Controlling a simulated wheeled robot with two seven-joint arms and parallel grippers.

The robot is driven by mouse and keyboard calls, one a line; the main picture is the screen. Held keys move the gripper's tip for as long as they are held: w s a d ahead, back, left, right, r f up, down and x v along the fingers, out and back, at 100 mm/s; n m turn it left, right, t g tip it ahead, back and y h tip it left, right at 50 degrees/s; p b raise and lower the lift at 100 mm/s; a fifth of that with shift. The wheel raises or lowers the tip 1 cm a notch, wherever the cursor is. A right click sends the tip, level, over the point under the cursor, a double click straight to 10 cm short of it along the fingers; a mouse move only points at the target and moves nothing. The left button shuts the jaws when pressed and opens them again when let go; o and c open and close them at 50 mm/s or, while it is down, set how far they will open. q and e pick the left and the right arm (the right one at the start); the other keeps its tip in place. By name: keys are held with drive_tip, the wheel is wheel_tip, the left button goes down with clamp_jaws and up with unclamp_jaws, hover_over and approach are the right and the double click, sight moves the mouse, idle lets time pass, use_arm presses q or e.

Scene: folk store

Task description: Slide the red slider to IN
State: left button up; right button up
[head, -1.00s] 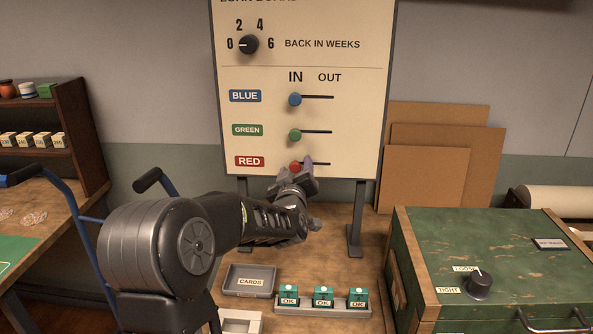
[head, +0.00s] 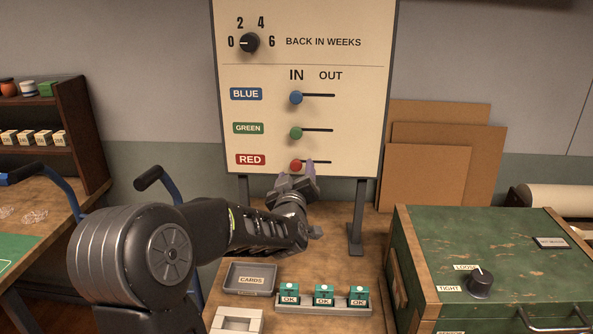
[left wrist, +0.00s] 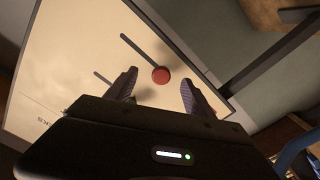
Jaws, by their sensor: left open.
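The red slider (head: 296,165) is a round knob at the left, IN end of its slot on the loan board (head: 350,110). It also shows in the left wrist view (left wrist: 161,75), beyond and between my fingertips, at one end of its slot. My left gripper (head: 296,175) is open just below the red slider, with one finger on each side of the knob's line. In the left wrist view my left gripper (left wrist: 158,92) holds nothing, and its fingers look clear of the knob. My right gripper is not in view.
The blue slider (head: 296,98) and green slider (head: 296,133) also sit under IN. A dial (head: 250,42) is above. Below stand a cards tray (head: 249,279) and several OK stamps (head: 324,294). A green chest (head: 500,260) stands right.

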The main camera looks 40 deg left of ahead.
use_arm(q)
drive_tip(key=v, duration=0.5)
drive_tip(key=shift+s+d, duration=0.25)
idle(0.7)
